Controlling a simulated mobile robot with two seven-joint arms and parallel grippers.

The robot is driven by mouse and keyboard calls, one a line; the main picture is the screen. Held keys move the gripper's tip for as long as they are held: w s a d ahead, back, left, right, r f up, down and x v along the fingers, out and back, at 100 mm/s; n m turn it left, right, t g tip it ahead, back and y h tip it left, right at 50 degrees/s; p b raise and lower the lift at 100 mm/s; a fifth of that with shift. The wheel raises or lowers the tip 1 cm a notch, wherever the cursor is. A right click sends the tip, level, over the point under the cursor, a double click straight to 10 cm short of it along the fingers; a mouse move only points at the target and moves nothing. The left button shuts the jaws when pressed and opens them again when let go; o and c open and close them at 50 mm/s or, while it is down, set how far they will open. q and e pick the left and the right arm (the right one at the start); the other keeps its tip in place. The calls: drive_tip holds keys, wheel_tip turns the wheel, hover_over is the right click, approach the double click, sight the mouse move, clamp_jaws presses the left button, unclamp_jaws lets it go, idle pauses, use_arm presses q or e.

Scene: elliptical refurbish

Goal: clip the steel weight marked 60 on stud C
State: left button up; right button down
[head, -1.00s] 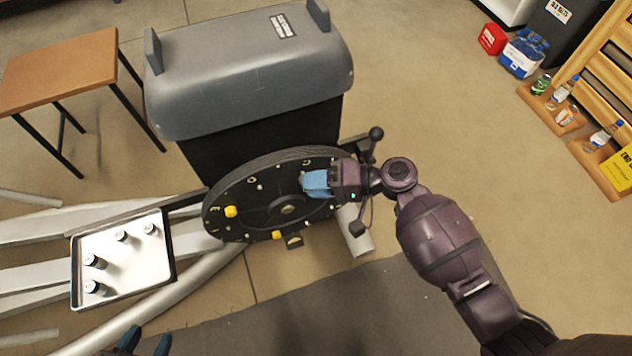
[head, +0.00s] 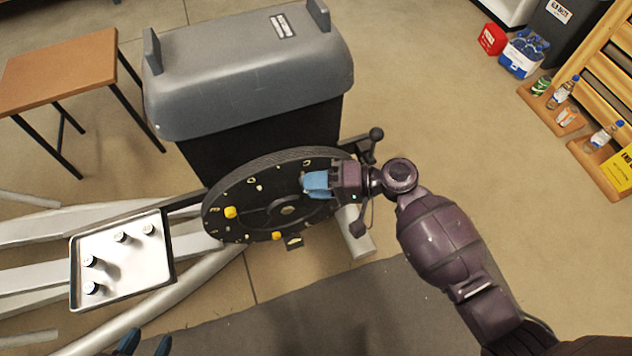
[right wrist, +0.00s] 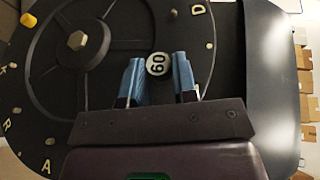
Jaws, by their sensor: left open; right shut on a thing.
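The steel weight marked 60 (right wrist: 158,64) shows its round numbered end between the blue fingers of my right gripper (right wrist: 160,80), which is shut on it. In the head view this gripper (head: 316,183) is at the right part of the black wheel's (head: 262,222) face and hides the weight. The wrist view shows letters D and A near the wheel's rim, with small studs. I cannot make out a C, nor whether the weight touches a stud. My left gripper (head: 144,344) is open and empty at the bottom edge, partly out of frame.
A metal tray (head: 122,284) left of the wheel holds several small cylindrical weights (head: 91,288). Yellow pieces (head: 231,212) sit on the wheel. A large grey-lidded housing (head: 250,75) stands behind it. A brown table (head: 60,68) is at the far left.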

drive_tip(key=shift+w+a, duration=0.2)
drive_tip(key=shift+w, duration=0.4)
idle(1.1)
drive_tip(key=c, duration=0.8)
unclamp_jaws()
drive_tip(key=p+v, duration=0.1)
drive_tip(key=v, duration=0.9)
drive_tip(key=shift+d+r, duration=0.15)
drive_tip(key=shift+d, duration=0.2)
